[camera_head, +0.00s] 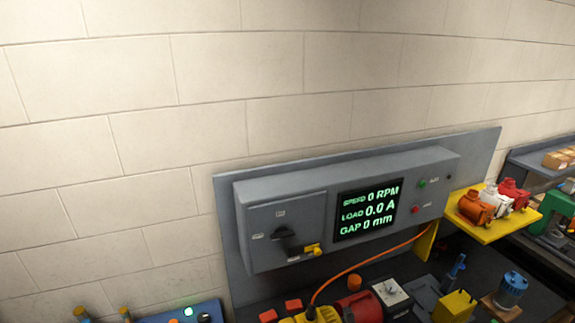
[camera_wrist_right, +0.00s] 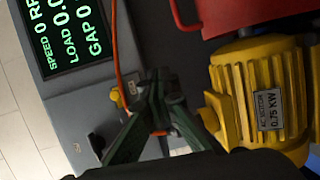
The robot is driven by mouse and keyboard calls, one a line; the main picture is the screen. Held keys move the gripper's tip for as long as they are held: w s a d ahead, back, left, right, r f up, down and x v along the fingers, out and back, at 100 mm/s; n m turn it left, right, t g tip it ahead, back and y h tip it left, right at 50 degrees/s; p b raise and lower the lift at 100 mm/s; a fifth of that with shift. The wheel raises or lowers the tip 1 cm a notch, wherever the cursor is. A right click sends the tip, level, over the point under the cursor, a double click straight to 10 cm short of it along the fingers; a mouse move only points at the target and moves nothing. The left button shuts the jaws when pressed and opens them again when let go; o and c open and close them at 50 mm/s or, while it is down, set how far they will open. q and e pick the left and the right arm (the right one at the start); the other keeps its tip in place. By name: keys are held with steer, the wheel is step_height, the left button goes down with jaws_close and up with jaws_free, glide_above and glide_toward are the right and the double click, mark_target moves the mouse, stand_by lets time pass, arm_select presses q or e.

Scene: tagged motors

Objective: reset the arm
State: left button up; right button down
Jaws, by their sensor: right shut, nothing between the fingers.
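My right gripper (camera_wrist_right: 162,95) shows in the right wrist view, with its dark green fingers closed together and nothing between them. In that view a yellow motor (camera_wrist_right: 243,92) with a plate reading AC MOTOR 0.75 KW lies right beside the fingers. I cannot tell whether they touch it. In the head view the yellow motor (camera_head: 312,315) shows only partly at the bottom edge. I cannot make out either gripper in the head view. My left gripper is not in view.
A grey control panel (camera_head: 330,170) has a screen (camera_head: 367,208) reading 0 RPM, 0.0 A, 0 mm. An orange cable (camera_head: 365,262) hangs before it. A red part (camera_wrist_right: 235,15) lies above the yellow motor. A blue-grey motor (camera_head: 512,287) stands right.

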steer(key=s+d+f+m+g+h, duration=0.3)
steer(key=s+d+f+m+g, duration=0.4)
steer(key=s+d+f+m, duration=0.65)
steer(key=s+d+f+m+g+y, duration=0.1)
steer(key=s+f+m+g, duration=0.15)
steer(key=s, duration=0.75)
steer(key=s+d+f+m+g, duration=0.1)
steer(key=s+f+m+g, duration=0.2)
steer(key=s, duration=0.7)
step_height(320, 180, down, 40)
steer(key=s+a+n+g+b, duration=0.1)
steer(key=s+g+b, duration=0.15)
steer(key=b, duration=0.45)
steer(key=s+f+y+b, duration=0.1)
steer(key=s+f+b, duration=0.4)
steer(key=s+f, duration=1.4)
steer(key=shift+f+n+g, duration=0.3)
steer(key=shift+f, duration=0.6)
steer(key=c, duration=2.6)
jaws_free()
steer(key=shift+s, duration=0.1)
